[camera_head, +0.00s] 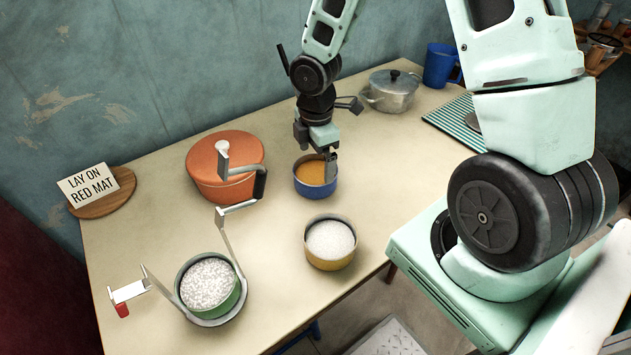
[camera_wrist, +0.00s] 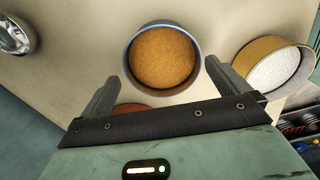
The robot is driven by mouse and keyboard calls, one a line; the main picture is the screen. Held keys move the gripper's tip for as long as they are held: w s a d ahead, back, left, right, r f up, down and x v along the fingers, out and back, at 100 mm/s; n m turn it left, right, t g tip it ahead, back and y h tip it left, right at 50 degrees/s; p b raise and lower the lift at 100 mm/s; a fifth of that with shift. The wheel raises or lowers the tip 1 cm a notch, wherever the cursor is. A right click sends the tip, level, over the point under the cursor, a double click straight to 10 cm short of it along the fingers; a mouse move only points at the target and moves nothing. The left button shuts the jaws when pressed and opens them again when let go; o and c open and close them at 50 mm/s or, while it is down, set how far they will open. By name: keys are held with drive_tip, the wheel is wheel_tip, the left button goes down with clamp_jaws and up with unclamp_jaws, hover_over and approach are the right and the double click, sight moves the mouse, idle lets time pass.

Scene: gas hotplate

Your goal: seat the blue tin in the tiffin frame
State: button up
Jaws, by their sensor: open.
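The blue tin (camera_head: 318,190), filled with orange-brown food, stands upright on the table. My gripper (camera_head: 320,158) is open just above it. In the wrist view the blue tin (camera_wrist: 164,88) lies ahead between my two spread fingers (camera_wrist: 160,72), with gaps on both sides. I cannot tell the finger height against its rim. The metal tiffin frame (camera_head: 231,240) stands at the front left, with open side arms and a red-tipped latch. A green tin (camera_head: 228,301) with speckled white contents sits in its base. A yellow tin (camera_head: 330,264) of white food stands apart, right of the frame.
A lidded orange pot (camera_head: 222,160) stands behind the frame. A sign reading "LAY ON RED MAT" (camera_head: 88,185) stands on a round wooden board at left. A metal pot (camera_head: 391,90), blue mug (camera_head: 441,65) and striped mat (camera_head: 455,122) are at the back right.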

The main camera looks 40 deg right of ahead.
sight(315, 182)
wheel_tip(315, 182, down, 5)
drive_tip(key=shift+s+a+f+b, duration=0.15)
drive_tip(key=shift+b, duration=0.3)
drive_tip(key=c, duration=0.9)
